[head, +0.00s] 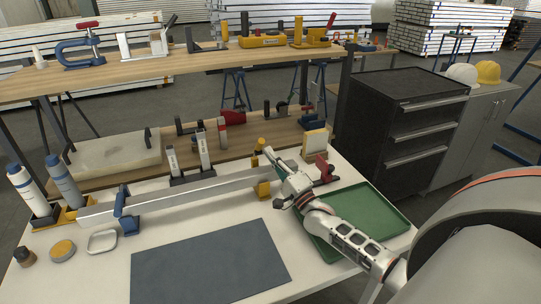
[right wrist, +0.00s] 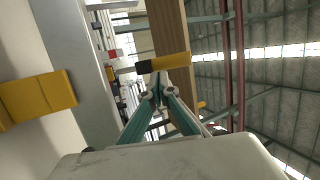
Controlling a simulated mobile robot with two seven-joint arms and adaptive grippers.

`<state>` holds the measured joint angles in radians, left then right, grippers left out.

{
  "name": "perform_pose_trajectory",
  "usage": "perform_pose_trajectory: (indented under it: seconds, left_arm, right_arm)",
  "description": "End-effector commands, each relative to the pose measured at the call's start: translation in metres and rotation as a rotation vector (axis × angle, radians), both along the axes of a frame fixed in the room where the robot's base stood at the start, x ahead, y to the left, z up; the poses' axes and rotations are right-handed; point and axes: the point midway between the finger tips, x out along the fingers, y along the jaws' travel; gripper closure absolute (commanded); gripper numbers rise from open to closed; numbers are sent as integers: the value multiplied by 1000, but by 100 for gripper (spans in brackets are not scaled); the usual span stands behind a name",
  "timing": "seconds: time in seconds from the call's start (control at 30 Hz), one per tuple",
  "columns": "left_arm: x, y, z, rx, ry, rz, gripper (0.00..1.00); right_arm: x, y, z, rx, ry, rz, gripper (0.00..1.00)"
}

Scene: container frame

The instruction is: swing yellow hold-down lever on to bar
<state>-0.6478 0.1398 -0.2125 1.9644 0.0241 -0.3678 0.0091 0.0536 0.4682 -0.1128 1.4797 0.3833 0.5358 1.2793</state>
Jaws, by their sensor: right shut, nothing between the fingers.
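The white bar (head: 185,196) lies lengthwise across the white table, with a blue clamp (head: 126,212) near its left end. A yellow holder (head: 263,188) stands at its right end. A yellow lever (head: 257,150) sticks up behind that end; in the right wrist view a yellow piece with a black end (right wrist: 172,63), likely this lever, lies just beyond the fingertips. My right gripper (head: 277,169) is at the bar's right end, beside the lever. Its teal fingers (right wrist: 158,92) are shut and empty; whether they touch the lever I cannot tell. My left gripper is out of view.
A green tray (head: 375,207) lies under my right arm, with a red-handled clamp (head: 323,168) behind it. A dark mat (head: 208,265) lies in front of the bar. Upright toggle-like pieces (head: 204,150) stand behind it. A wooden shelf (head: 215,58) spans the back.

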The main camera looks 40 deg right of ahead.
Motion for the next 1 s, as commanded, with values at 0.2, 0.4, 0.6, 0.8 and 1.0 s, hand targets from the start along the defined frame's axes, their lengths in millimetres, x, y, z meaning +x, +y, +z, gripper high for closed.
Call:
perform_pose_trajectory:
  seconds: [0.2,0.4,0.6,0.8,1.0]
  left_arm:
    - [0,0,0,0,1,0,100]
    - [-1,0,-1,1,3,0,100]
    - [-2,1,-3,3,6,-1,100]
    - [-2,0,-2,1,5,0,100]
    - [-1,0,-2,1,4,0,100]
  right_arm:
    - [0,0,0,0,0,0,100]
    - [0,0,0,0,0,0,100]
    - [-8,0,-3,1,1,0,100]
    - [-38,-1,-6,0,2,1,100]
    - [-77,-3,-6,-2,3,1,100]
